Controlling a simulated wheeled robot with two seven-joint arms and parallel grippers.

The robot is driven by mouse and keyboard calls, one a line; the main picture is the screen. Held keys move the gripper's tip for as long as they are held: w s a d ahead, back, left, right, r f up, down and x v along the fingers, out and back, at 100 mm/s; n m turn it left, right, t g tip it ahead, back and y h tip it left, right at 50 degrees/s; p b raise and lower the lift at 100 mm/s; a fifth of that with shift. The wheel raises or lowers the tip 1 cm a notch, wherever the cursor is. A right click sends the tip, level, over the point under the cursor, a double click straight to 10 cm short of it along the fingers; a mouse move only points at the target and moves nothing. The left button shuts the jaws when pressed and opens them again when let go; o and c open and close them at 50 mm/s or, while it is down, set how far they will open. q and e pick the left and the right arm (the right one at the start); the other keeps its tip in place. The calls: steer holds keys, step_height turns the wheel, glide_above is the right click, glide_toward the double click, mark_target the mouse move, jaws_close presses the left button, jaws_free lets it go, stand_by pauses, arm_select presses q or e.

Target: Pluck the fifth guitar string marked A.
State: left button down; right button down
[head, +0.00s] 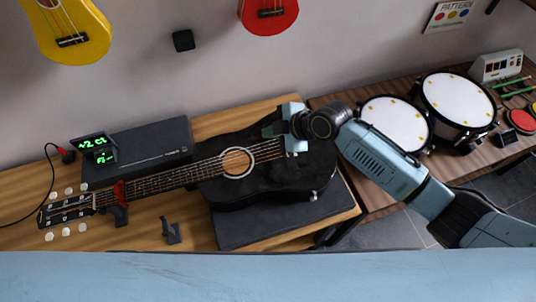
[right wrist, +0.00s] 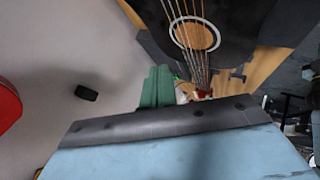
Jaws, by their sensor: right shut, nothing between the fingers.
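The black acoustic guitar (head: 265,185) lies on a dark padded stand on the wooden bench, its neck (head: 160,183) pointing left to the headstock (head: 65,212). Its strings (head: 268,151) cross the round sound hole (head: 237,163). String markings are too small to read. My right gripper (head: 270,130) is shut and empty over the guitar's upper body, near the right end of the strings. In the right wrist view, its green fingers (right wrist: 157,88) show left of the strings (right wrist: 189,22), apart from them in the picture; whether a fingertip touches one is unclear. My left gripper is out of view.
A black case (head: 140,147) with a green-lit tuner (head: 98,147) stands behind the neck. Small dark holders (head: 170,232) stand in front. Two drums (head: 396,124) are on the right bench. Yellow (head: 68,30) and red ukuleles (head: 268,15) hang on the wall.

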mark_target(267, 156)
step_height(267, 156, down, 9)
steer(key=b, duration=0.7)
stand_by(2.0)
steer(key=shift+f+b, duration=0.35)
steer(key=shift+b, duration=0.25)
steer(key=shift+f+b, duration=0.3)
steer(key=shift+r, duration=0.1)
stand_by(0.3)
steer(key=shift+r+p, duration=0.6)
steer(key=shift+r, duration=0.05)
steer(key=shift+r, duration=0.1)
